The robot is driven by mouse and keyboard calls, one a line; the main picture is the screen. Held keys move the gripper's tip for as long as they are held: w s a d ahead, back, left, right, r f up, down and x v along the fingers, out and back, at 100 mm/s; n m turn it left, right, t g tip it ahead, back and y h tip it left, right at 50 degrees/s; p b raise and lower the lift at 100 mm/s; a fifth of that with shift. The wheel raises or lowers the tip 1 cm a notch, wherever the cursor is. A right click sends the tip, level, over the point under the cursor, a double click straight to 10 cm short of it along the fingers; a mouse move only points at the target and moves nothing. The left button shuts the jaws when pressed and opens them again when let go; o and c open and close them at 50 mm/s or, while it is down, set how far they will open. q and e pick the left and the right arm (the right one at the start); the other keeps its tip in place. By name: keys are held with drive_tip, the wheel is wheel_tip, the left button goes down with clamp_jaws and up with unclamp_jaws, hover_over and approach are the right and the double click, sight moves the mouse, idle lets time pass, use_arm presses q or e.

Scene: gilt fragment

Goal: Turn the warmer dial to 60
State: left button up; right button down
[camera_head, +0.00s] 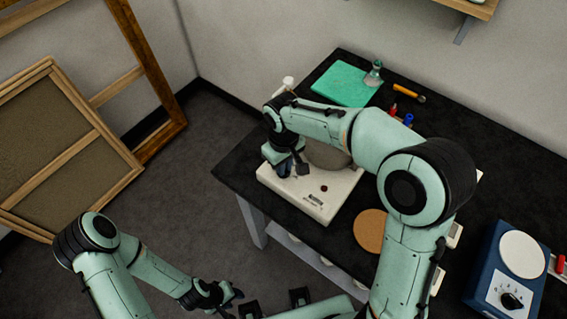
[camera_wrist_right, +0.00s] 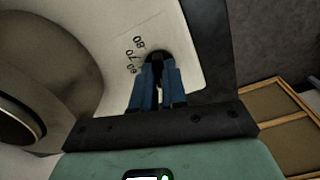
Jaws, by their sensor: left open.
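The white warmer (camera_head: 335,205) stands on the near left part of the black table. Its dial (camera_wrist_right: 155,57) shows in the right wrist view as a dark knob beside printed marks 60, 70 and 80. My right gripper (camera_head: 288,168) is over the left end of the warmer, pointing down. In the right wrist view its two blue fingers (camera_wrist_right: 158,76) are close together with their tips at the dial. Whether they grip it is hidden, and the dial's pointer cannot be read. My left gripper (camera_head: 232,299) is open and empty, low in the head view, away from the table.
A blue device (camera_head: 490,265) with a round white plate and its own black dial stands at the right. A cork disc (camera_head: 371,229) lies right of the warmer. A green mat (camera_head: 338,85) and glass flask (camera_head: 373,74) are behind. Wooden frames (camera_head: 70,150) lean at the left.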

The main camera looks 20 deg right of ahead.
drive_tip(key=shift+m, duration=0.4)
drive_tip(key=m, duration=0.3)
drive_tip(key=shift+m, duration=0.4)
drive_tip(key=m, duration=1.3)
drive_tip(key=shift+r, duration=0.1)
drive_tip(key=c, duration=1.2)
unclamp_jaws()
drive_tip(key=shift+o, duration=0.2)
